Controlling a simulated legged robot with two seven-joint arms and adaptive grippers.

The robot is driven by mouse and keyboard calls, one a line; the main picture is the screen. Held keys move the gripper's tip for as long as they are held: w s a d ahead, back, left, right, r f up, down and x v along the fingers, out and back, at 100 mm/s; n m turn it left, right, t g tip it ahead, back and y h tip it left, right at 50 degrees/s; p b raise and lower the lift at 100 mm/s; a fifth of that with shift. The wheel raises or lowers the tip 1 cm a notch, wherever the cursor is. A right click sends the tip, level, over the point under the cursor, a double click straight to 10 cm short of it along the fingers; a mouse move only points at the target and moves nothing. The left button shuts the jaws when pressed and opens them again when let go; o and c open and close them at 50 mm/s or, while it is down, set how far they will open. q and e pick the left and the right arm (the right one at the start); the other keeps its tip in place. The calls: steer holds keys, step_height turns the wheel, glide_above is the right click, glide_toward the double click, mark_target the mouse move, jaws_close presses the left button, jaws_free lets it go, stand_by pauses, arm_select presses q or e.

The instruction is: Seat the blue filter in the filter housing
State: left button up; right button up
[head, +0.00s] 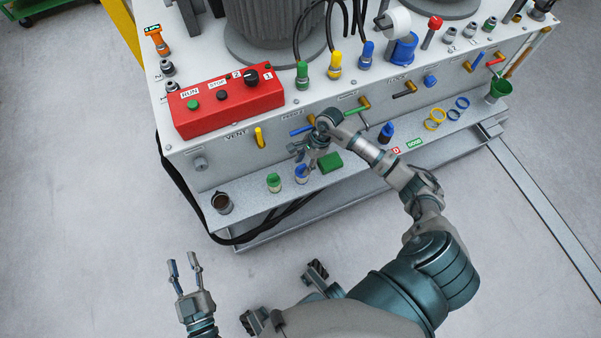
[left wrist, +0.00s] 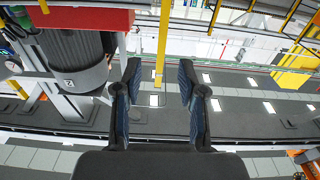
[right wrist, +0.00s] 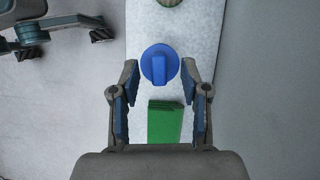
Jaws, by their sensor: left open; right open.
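The piece with a round blue top and raised grip bar, which I take as the blue filter (head: 302,174), stands on the front ledge. It also shows in the right wrist view (right wrist: 159,66). My right gripper (head: 306,157) is open above it; in the right wrist view its fingertips (right wrist: 159,72) lie either side of the blue top, with gaps. Contact cannot be seen. My left gripper (head: 184,261) is open and empty over the floor, away from the bench. A blue cup-like part (head: 404,50) beside a white cylinder (head: 397,21) on the bench top may be the filter housing; I cannot tell.
A green-topped piece (head: 273,182) stands left of the blue one, and a green block (head: 330,162) lies close on its right. A brown-filled cup (head: 222,203) is at the ledge's left end. Valve levers and a red control box (head: 227,101) sit above.

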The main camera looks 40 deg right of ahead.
step_height(320, 180, down, 2)
steer(key=shift+w+a, duration=0.1)
steer(key=shift+a+r, duration=0.2)
steer(key=shift+a, duration=0.25)
steer(key=shift+c, duration=0.8)
steer(key=shift+a, duration=0.1)
jaws_close()
steer(key=shift+d, duration=0.4)
